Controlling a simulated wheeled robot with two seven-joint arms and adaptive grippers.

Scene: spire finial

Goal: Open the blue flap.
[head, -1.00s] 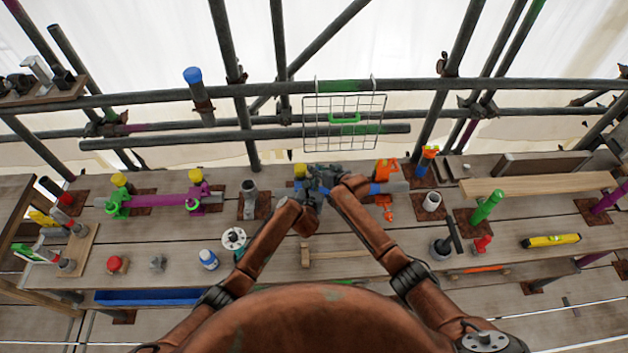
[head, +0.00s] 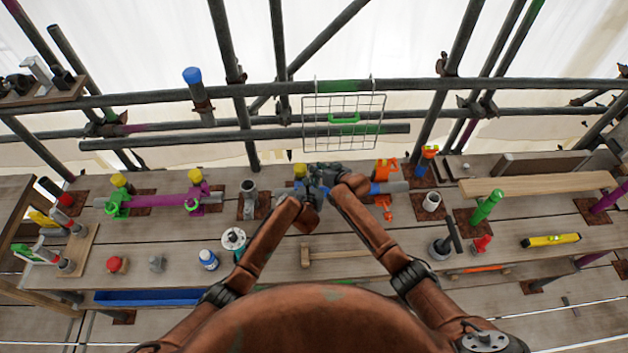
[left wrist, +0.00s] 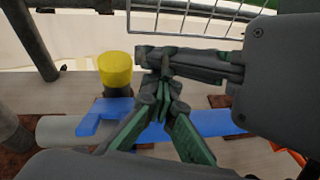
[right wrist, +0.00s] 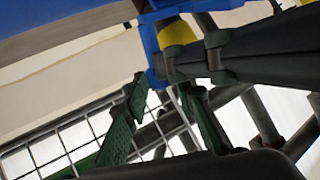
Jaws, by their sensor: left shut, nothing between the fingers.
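A blue clamp-like fitting with the blue flap (left wrist: 105,115) is on a grey pipe, beside a yellow cap (left wrist: 115,70) in the left wrist view. More blue (left wrist: 215,124) lies along the pipe behind my fingers. The right wrist view shows blue (right wrist: 150,42) beside the yellow cap at the top. My left gripper (left wrist: 160,92) is shut and empty, its tips in front of the blue fitting. My right gripper (right wrist: 162,90) appears open and empty, close to the left one. In the head view both grippers crowd together and hide most of the fitting.
An orange clamp (head: 384,170) stands just right. A grey upright tube (head: 249,187) and a purple pipe (head: 155,201) with green and purple clamps are left. A wooden mallet (head: 330,254) lies in front.

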